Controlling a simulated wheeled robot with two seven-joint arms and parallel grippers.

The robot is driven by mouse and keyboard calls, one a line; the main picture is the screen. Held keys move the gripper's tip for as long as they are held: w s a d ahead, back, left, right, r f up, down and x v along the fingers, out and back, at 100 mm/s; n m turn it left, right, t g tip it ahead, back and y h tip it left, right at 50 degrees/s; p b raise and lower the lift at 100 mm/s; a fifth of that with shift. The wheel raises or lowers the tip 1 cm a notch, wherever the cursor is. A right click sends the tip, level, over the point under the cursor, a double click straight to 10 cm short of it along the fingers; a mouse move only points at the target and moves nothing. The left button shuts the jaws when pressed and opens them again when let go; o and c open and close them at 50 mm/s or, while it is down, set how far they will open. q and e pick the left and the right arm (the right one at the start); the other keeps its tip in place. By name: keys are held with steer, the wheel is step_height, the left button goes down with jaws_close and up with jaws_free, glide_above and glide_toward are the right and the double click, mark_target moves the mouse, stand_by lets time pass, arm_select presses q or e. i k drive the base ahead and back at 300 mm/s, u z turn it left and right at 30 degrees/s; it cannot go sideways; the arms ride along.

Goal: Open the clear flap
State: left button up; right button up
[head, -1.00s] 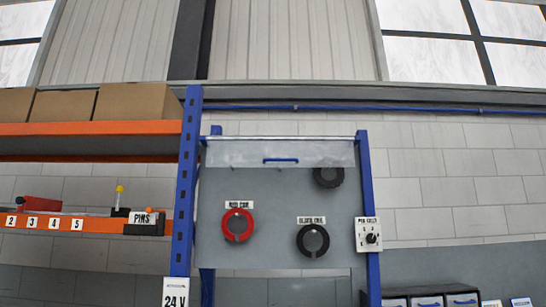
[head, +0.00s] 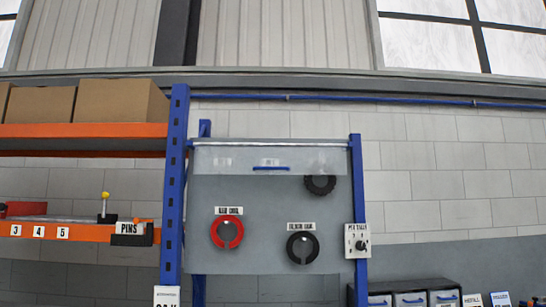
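The clear flap (head: 230,160) is a see-through panel hanging from a rail across the top of the grey board (head: 265,200). It has a blue handle (head: 271,168) near its lower edge. The flap hangs down flat and covers the top strip of the board. A black ring (head: 320,186) sits on the board at the right, its upper part behind the flap. Neither of my grippers is in view.
A red ring (head: 227,233) and another black ring (head: 302,247) hang lower on the board under labels. Blue posts flank the board. An orange shelf (head: 90,131) with cardboard boxes is at left. A tally plate (head: 357,241) is on the right post. Drawers (head: 410,299) stand lower right.

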mark_target(254, 168)
steer(key=u, duration=0.5)
steer(key=i, duration=0.65)
steer(key=u, duration=0.35)
